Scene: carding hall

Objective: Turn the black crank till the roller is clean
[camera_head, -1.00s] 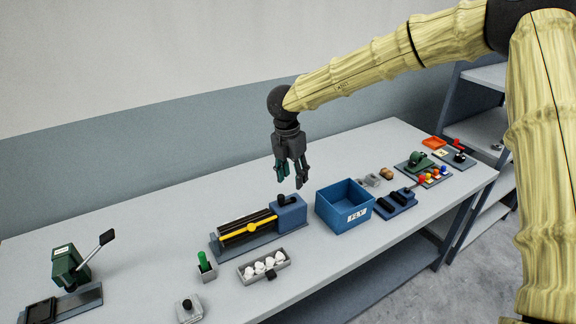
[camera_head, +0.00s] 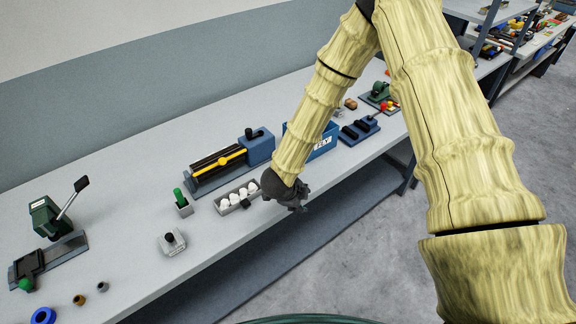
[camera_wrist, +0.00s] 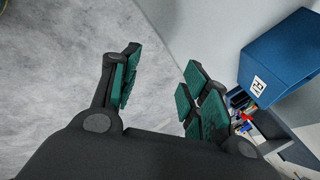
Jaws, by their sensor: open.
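The roller unit (camera_head: 229,161) lies on the bench in the head view, with dark rollers, a yellow bar across them and a blue end block. A black knob (camera_head: 255,133), which looks like the crank, sits on top of the blue block. Whether the roller is clean is too small to tell. My gripper (camera_head: 297,207) is at the bench's front edge, right of and nearer than the roller unit, and apart from it. In the wrist view my gripper (camera_wrist: 157,90) has its green-padded fingers spread, with nothing between them.
A blue bin (camera_head: 325,143) stands behind my forearm; it also shows in the wrist view (camera_wrist: 285,57). A grey tray of white pieces (camera_head: 237,198) and a green-topped holder (camera_head: 182,203) sit before the roller unit. A green lever device (camera_head: 47,219) stands at left.

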